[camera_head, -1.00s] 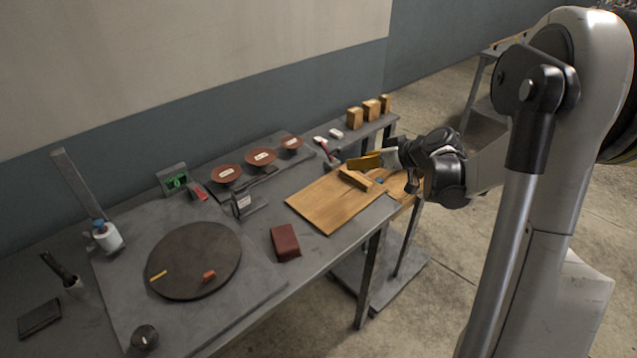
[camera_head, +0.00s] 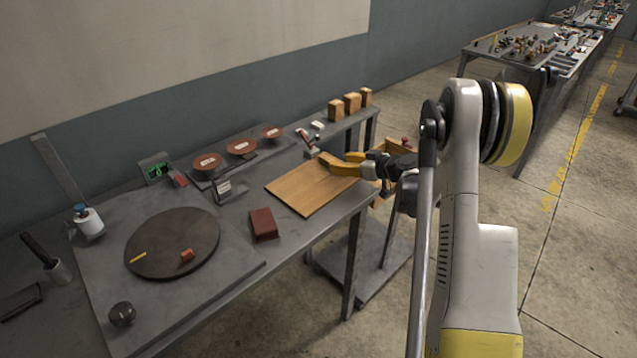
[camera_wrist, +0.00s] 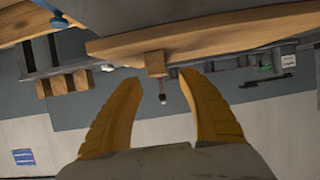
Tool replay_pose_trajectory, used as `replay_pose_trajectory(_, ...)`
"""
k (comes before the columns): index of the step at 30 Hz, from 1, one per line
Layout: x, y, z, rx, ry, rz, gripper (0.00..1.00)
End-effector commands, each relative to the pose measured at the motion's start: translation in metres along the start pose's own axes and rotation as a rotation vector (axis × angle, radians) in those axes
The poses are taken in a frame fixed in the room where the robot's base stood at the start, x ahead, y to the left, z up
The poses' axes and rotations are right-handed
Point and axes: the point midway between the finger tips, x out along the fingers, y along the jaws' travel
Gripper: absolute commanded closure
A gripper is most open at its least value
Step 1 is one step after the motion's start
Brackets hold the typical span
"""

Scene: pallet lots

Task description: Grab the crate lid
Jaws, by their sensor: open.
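The crate lid (camera_head: 303,188) is a flat wooden board lying on the grey bench near its right front edge. In the wrist view the lid (camera_wrist: 230,38) shows as a broad wooden slab across the top, with its small wooden grip block (camera_wrist: 155,64) below it. I see no contact.
A wooden crate (camera_head: 396,155) stands right of the bench, partly behind my arm. A dark red block (camera_head: 263,224) lies left of the lid. Several wooden blocks (camera_head: 352,101) stand at the bench's far end.

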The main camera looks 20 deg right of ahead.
Motion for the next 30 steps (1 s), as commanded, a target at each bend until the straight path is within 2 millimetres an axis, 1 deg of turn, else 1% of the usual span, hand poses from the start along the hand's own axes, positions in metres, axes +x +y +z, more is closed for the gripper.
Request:
replay_pose_trajectory(1,0.01,-0.001,0.005,-0.001,0.0,-0.002,0.53)
replay_pose_trajectory(3,0.022,-0.002,0.007,-0.001,0.0,-0.004,0.53)
replay_pose_trajectory(6,0.036,-0.001,0.006,0.0,0.0,-0.002,0.53)
replay_pose_trajectory(9,0.041,-0.001,0.004,0.0,0.0,-0.002,0.53)
replay_pose_trajectory(14,0.04,-0.001,0.003,0.001,0.0,-0.001,0.53)
replay_pose_trajectory(17,0.04,-0.001,0.003,0.001,0.0,-0.001,0.82)
replay_pose_trajectory(18,0.039,-0.001,0.003,0.0,0.0,-0.001,0.94)
replay_pose_trajectory(19,0.039,-0.001,0.003,0.0,0.0,-0.001,1.0)
replay_pose_trajectory(30,0.04,-0.001,0.003,0.001,0.001,-0.001,1.0)
